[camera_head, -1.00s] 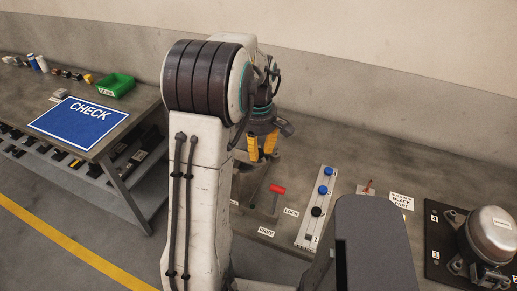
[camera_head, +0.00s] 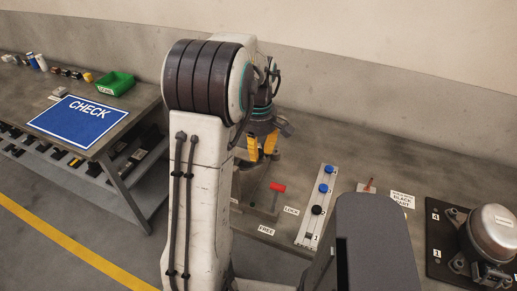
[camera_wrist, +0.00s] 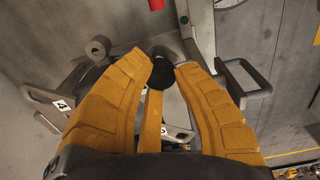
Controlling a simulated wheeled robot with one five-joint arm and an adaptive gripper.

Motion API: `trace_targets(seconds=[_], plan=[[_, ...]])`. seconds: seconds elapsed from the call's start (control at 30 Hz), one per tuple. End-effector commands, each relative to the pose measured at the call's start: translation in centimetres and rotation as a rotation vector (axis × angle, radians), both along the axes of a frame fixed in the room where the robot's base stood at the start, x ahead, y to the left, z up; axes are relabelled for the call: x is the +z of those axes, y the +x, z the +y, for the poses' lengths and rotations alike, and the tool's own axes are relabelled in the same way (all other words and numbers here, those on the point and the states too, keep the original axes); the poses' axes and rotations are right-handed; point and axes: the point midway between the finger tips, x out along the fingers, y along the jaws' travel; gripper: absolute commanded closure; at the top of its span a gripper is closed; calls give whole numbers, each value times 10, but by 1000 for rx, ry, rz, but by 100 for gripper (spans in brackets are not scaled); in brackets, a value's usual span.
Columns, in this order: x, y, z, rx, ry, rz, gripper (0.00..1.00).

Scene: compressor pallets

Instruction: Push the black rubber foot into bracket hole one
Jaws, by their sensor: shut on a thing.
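My gripper (camera_wrist: 163,68) has its yellow fingers closed on the black rubber foot (camera_wrist: 163,76), a small dark piece between the tips in the wrist view. In the head view my gripper (camera_head: 263,156) points down over a grey metal fixture (camera_head: 250,190), and the foot cannot be made out there. In the wrist view grey bracket parts lie below the fingers, with a ring-shaped end (camera_wrist: 98,47) at left.
A red-handled lever (camera_head: 278,187) stands by the LOCK (camera_head: 291,211) and FREE (camera_head: 266,230) labels. A light strip (camera_head: 308,225) holds blue and black pieces. A domed compressor (camera_head: 493,232) is at right. A side table has a CHECK mat (camera_head: 80,122) and green bin (camera_head: 115,83).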

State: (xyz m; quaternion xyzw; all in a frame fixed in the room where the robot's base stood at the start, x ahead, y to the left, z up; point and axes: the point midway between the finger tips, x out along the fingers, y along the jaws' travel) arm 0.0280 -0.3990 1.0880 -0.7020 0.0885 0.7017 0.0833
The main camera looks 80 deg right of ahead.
Motion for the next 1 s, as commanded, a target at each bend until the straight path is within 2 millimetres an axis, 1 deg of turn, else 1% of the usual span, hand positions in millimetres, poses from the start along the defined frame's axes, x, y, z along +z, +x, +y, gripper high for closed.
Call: trace_targets(seconds=[0.43, 0.47, 0.7, 1.0], plan=[[-11, 0, 0, 0, 0, 0, 100], [-11, 0, 0, 0, 0, 0, 73], [-10, 0, 0, 0, 0, 0, 52], [-8, 0, 0, 0, -1, 0, 51]])
